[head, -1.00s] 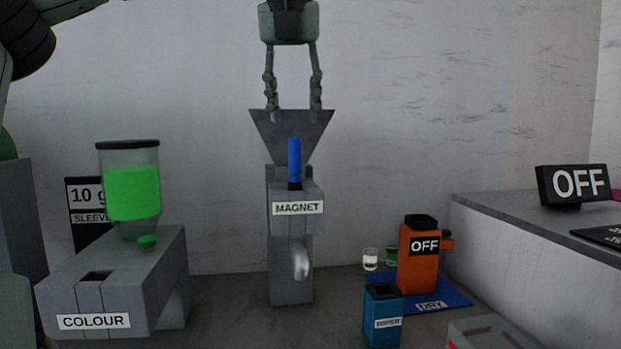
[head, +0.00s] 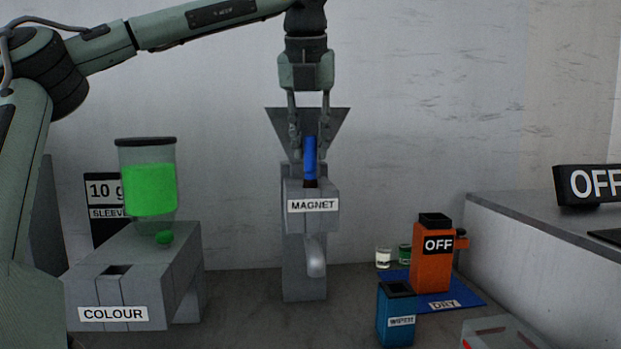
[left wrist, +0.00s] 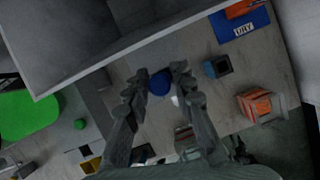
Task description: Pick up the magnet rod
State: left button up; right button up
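The magnet rod, with its blue handle (head: 310,156), stands upright in the grey stand labelled MAGNET (head: 313,206). Its dark lower end meets the stand's top. My left gripper (head: 310,148) points down over the stand, with one finger on each side of the blue handle. In the left wrist view the round blue handle top (left wrist: 160,83) sits between the two fingertips, very close to both. I cannot tell whether the fingers press on it. My right gripper is not in view.
A grey funnel (head: 276,122) is close behind the fingers. The COLOUR machine (head: 165,262) with its green hopper stands left. A blue container (head: 396,320), an orange OFF device (head: 432,268) on the blue DRY mat (head: 468,303), and small jars stand right. A raised grey bench is far right.

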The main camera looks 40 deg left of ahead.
pick_arm(q)
grip_shut()
